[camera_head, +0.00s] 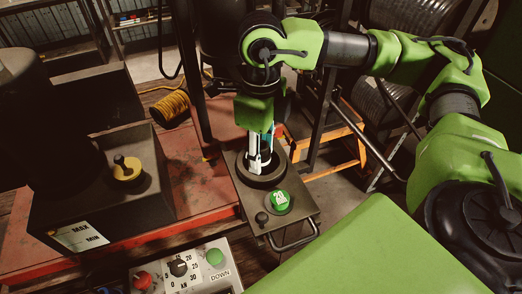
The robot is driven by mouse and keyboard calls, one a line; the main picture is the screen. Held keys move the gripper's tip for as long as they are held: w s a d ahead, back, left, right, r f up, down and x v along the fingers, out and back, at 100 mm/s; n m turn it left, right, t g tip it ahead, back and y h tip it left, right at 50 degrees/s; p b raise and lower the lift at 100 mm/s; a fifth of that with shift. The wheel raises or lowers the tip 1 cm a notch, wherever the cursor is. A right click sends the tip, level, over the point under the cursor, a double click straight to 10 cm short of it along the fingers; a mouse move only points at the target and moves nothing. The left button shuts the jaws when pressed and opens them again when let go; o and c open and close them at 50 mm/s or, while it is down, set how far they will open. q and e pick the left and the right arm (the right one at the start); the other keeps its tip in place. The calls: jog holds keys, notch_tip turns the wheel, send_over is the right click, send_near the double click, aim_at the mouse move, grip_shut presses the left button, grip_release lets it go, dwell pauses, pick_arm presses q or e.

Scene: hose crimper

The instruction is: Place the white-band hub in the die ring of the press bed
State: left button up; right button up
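The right arm comes in from the right and bends down, with my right gripper (259,160) low over the press bed (308,207). Its fingertips are at the dark round die ring (264,180) on top of the bed. Narrow white and teal parts show between the green wrist and the ring. I cannot tell which are fingers and which could be the white-band hub. The hub cannot be made out separately; the gripper and ring may hide it. Whether the fingers are closed on something is too small to tell. My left gripper is not in view.
A round green piece (279,201) and a small black knob (262,218) are on the bed's near side. A control panel (188,270) is at the bottom. A yellow hose coil (170,108) lies behind.

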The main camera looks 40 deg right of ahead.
jog(key=shift+r+p, duration=0.25)
jog(key=shift+p, duration=0.05)
jog(key=shift+r+b, duration=0.3)
notch_tip(320, 180, up, 11)
jog(key=b, duration=0.1)
jog(key=shift+r+b, duration=0.15)
jog(key=shift+b, duration=0.2)
